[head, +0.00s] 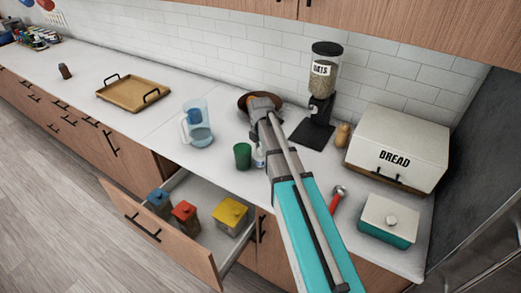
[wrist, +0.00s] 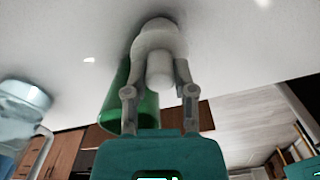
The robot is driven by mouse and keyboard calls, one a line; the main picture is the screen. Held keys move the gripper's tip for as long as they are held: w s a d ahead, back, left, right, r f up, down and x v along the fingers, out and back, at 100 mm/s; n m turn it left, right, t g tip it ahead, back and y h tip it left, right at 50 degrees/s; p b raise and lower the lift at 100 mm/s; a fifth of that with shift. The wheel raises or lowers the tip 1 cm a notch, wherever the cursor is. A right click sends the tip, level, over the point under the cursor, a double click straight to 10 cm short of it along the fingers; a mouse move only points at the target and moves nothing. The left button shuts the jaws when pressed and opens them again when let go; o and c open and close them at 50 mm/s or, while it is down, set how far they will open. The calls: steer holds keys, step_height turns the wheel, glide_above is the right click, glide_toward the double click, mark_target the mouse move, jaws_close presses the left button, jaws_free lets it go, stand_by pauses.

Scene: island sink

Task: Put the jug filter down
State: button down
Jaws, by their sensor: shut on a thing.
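The white jug filter (wrist: 160,42) is between the two fingers of my gripper (wrist: 160,92) in the wrist view. The gripper is shut on it. Its far end is at or just above the white countertop, with a dark shadow close around it; I cannot tell whether it touches. In the head view a small pale part of the filter (head: 259,157) shows left of my arm, which hides the gripper. A clear jug (head: 197,124) with a handle stands to the left; it also shows in the wrist view (wrist: 22,105).
A green cup (head: 242,156) stands right beside the filter. A brown bowl (head: 245,101), an oats dispenser (head: 323,85) and a bread box (head: 398,145) are behind or to the right. An open drawer (head: 160,235) with several canisters juts out below.

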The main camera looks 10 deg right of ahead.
steer(key=shift+f, duration=0.2)
steer(key=shift+c, duration=2.2)
jaws_free()
steer(key=shift+r, duration=0.1)
steer(key=shift+r, duration=0.15)
step_height(320, 180, up, 12)
steer(key=p, duration=1.2)
